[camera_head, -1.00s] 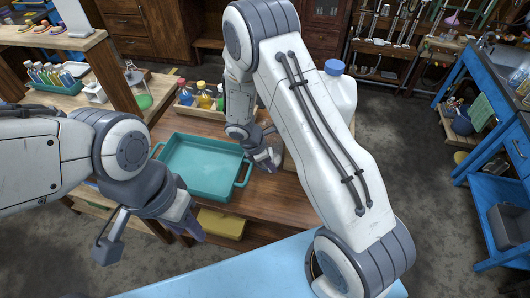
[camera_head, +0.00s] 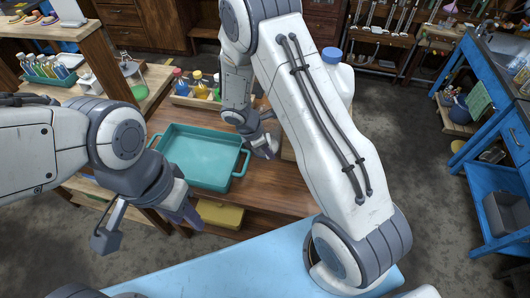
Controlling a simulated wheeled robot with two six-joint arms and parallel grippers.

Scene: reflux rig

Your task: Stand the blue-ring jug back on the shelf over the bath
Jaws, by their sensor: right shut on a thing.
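I cannot pick out a jug with a blue ring for certain. A white jug with a blue cap (camera_head: 340,75) stands behind my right arm, partly covered by it. My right gripper (camera_head: 265,146) is low over the wooden table, just right of the teal tray (camera_head: 200,158). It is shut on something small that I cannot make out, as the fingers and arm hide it. My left gripper (camera_head: 148,226) is open and empty, with its fingers spread, in front of the tray's left side. I cannot tell which part is the shelf over the bath.
A wooden box of coloured bottles (camera_head: 197,85) stands behind the tray. A yellow box (camera_head: 220,214) sits below the tabletop. Open floor (camera_head: 410,170) lies to the right.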

